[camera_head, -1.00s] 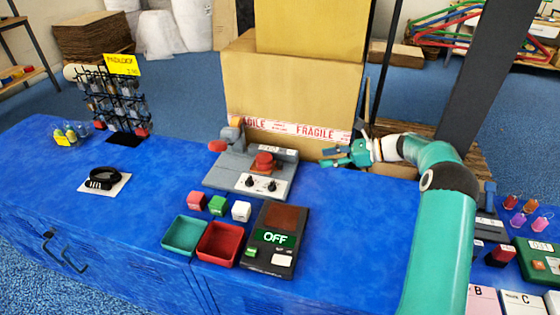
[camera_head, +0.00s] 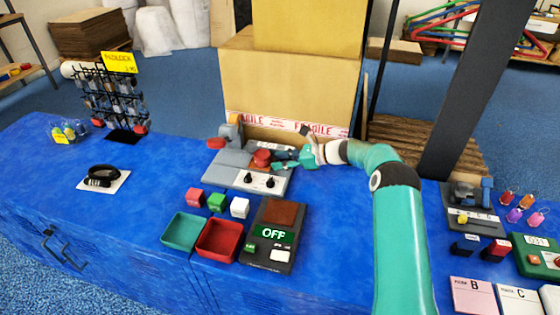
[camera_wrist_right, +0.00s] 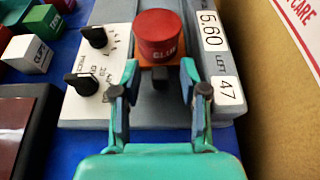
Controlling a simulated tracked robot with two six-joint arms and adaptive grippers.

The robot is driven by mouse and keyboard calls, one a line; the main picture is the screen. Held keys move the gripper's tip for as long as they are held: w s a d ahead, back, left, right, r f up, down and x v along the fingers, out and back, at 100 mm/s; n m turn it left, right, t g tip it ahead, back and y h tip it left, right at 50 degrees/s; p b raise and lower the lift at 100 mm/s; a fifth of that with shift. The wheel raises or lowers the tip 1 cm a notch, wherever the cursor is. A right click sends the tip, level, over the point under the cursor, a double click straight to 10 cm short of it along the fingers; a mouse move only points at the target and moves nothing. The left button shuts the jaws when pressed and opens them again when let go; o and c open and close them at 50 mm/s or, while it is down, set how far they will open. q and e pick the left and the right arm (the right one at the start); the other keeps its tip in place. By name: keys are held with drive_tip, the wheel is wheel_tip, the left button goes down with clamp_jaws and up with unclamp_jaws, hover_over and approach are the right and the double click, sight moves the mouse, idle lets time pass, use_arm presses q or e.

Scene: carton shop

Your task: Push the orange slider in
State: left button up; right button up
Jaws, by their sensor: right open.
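The grey machine (camera_head: 240,178) on the blue counter has a red round cap marked GLUE (camera_wrist_right: 160,35). An orange piece (camera_wrist_right: 176,66), which looks like the slider, shows below the cap in the right wrist view, with a dark block in front of it. My right gripper (camera_wrist_right: 160,78) is open, its two fingers on either side of the orange piece. I cannot tell whether they touch it. In the head view my right gripper (camera_head: 288,157) is at the machine's right side and the orange piece is hard to make out. My left gripper is not in view.
Two black knobs (camera_head: 259,180) sit on the machine's front. A large carton (camera_head: 290,85) stands behind it. Small cubes (camera_head: 216,202), a green tray (camera_head: 186,229), a red tray (camera_head: 219,240) and a black OFF device (camera_head: 272,236) lie in front.

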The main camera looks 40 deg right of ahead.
clamp_jaws()
idle(0.3)
